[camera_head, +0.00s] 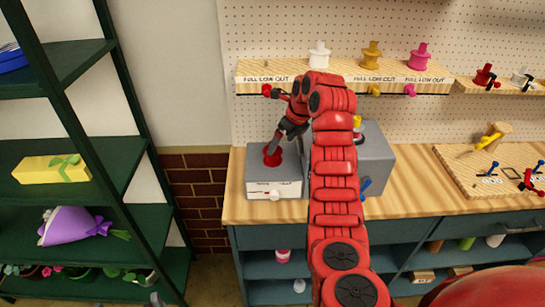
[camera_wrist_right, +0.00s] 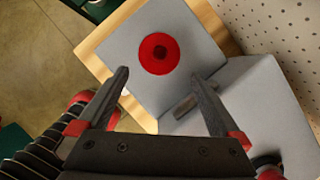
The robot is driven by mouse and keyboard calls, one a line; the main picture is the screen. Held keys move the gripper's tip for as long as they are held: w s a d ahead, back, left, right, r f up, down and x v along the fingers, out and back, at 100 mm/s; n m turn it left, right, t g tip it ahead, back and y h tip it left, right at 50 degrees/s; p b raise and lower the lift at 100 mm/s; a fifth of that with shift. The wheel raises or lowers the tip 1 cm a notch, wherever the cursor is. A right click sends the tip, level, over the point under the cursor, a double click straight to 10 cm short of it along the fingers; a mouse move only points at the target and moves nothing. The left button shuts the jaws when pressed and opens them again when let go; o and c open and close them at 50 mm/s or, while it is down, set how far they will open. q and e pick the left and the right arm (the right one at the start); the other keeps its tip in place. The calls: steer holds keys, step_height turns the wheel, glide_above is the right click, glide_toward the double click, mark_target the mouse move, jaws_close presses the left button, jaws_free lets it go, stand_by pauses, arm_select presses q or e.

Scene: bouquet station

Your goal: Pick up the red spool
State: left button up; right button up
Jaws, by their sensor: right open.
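In the wrist view the right gripper (camera_wrist_right: 160,76) is open and empty. A red spool (camera_head: 484,75) stands on the shelf at the upper right. My left gripper is not in view.
A larger grey box (camera_head: 377,165) stands close to the right of the first. Above, a wooden shelf (camera_head: 345,82) holds white (camera_head: 319,55), yellow (camera_head: 371,54) and pink (camera_head: 421,57) spools. A wooden board (camera_head: 465,170) lies on the right. Dark green shelves (camera_head: 60,52) stand left.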

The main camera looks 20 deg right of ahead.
steer(key=shift+p+x, duration=0.95)
steer(key=shift+x, duration=0.5)
steer(key=p+x, duration=0.1)
steer(key=x, duration=0.2)
steer(key=p+x, duration=0.1)
steer(key=x, duration=0.1)
steer(key=shift+w+a+r+p, duration=0.2)
steer(key=shift+w+a+p, duration=0.1)
steer(key=shift+p, duration=0.05)
steer(key=c, duration=1.3)
steer(key=shift+o, duration=0.2)
steer(key=shift+d+r, duration=0.1)
